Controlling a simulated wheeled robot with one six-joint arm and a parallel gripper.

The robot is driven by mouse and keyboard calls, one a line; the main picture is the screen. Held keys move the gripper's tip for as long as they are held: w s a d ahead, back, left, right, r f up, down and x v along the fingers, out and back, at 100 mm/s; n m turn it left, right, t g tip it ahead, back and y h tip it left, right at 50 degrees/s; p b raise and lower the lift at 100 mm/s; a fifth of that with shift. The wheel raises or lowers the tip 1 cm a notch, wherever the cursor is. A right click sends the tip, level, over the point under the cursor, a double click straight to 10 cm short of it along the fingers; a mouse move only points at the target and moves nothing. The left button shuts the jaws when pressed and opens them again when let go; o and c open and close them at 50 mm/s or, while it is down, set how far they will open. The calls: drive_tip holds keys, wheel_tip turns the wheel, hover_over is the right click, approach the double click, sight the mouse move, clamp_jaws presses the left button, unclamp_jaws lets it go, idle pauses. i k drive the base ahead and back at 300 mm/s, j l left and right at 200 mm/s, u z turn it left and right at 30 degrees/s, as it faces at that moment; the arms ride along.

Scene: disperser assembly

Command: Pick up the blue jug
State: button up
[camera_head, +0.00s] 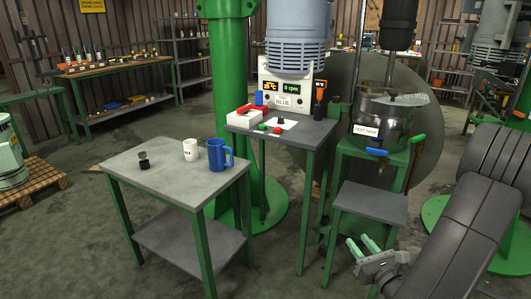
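The blue jug (216,155) stands upright on the grey top of a green-legged table (165,189), near the table's right side. Its handle points to the right. My gripper (365,246) is at the lower right, well away from the jug and in front of a small grey-topped stand. Its two green fingers are apart with nothing seen between them, so it is open and empty.
A white mug (191,150) stands just left of the jug, and a small black item (144,161) lies farther left. A taller table (295,132) with a control box (286,92) stands right of the jug. A grey-topped stand (369,203) and steel tank (390,118) are farther right.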

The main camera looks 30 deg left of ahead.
sight(217, 148)
drive_tip(key=j+z, duration=0.25)
drive_tip(key=j, duration=0.3)
drive_tip(key=j+z, duration=0.3)
drive_tip(key=j, duration=0.3)
drive_tip(key=k+j+z, duration=0.1)
drive_tip(key=j+z, duration=0.15)
drive_tip(key=j, duration=0.3)
drive_tip(key=k+j+z, duration=0.1)
drive_tip(key=j+z, duration=0.2)
drive_tip(key=j, duration=0.25)
drive_tip(key=k+j, duration=0.1)
drive_tip(key=j, duration=0.25)
drive_tip(key=k+j, duration=0.1)
drive_tip(key=j, duration=0.3)
drive_tip(key=k+j, duration=0.1)
drive_tip(key=j, duration=0.25)
drive_tip(key=k+j, duration=0.1)
drive_tip(key=j, duration=0.25)
drive_tip(key=k+j, duration=0.1)
drive_tip(key=j, duration=0.3)
drive_tip(key=z, duration=0.05)
